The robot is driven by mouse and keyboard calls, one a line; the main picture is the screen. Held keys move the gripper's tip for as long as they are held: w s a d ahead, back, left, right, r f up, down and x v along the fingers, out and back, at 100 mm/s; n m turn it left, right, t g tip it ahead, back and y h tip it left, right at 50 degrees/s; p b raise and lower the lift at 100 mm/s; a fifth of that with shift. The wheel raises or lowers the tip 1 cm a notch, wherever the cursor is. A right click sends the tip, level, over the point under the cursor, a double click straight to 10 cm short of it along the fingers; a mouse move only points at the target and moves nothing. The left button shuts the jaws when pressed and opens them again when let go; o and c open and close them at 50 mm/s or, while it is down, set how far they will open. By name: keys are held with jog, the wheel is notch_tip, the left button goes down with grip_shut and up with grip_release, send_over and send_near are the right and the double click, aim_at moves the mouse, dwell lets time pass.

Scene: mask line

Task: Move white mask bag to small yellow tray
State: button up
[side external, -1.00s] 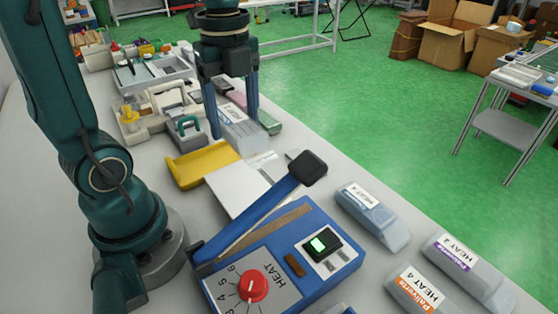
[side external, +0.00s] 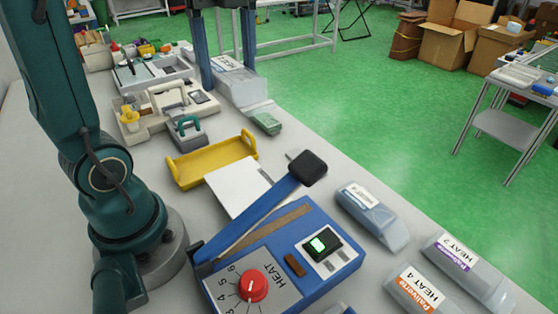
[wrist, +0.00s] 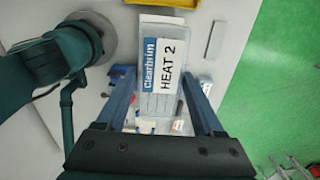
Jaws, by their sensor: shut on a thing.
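My gripper (side external: 228,78) is shut on a pale, whitish mask bag (side external: 238,90) and holds it up, with blue fingers on both sides. In the wrist view the same bag (wrist: 150,60) lies between the fingers (wrist: 157,80), showing a label that reads "Clearbrim HEAT 2". The small yellow tray (side external: 212,160) sits on the bench below, nearer the side camera than the bag, and looks empty. A bit of the tray (wrist: 185,3) shows at the top edge of the wrist view.
The blue heat sealer (side external: 285,250) stands in front of the tray, its arm raised, with a white plate (side external: 238,187) between. A greenish pack (side external: 266,122) lies right of the tray. More bags (side external: 372,215) lie at right. A grey stapler-like tool (side external: 187,130) stands behind the tray.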

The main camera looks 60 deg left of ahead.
jog(key=shift+r, duration=0.2)
jog(key=shift+w+n, duration=0.2)
jog(key=shift+n, duration=0.1)
jog(key=w+a+f+n, duration=0.3)
jog(key=a+f+n, duration=0.45)
jog(key=n, duration=0.25)
jog(key=shift+s+a+f+n, duration=0.95)
jog(key=shift+f+n, duration=0.3)
jog(key=shift+f, duration=1.2)
jog(key=shift+s+a+f+n, duration=0.9)
jog(key=shift+f+n, duration=0.3)
jog(key=shift+f, duration=1.2)
jog(key=shift+s+a+f+n, duration=0.9)
jog(key=shift+f+n, duration=0.35)
jog(key=shift+f, duration=1.2)
jog(key=shift+f, duration=0.2)
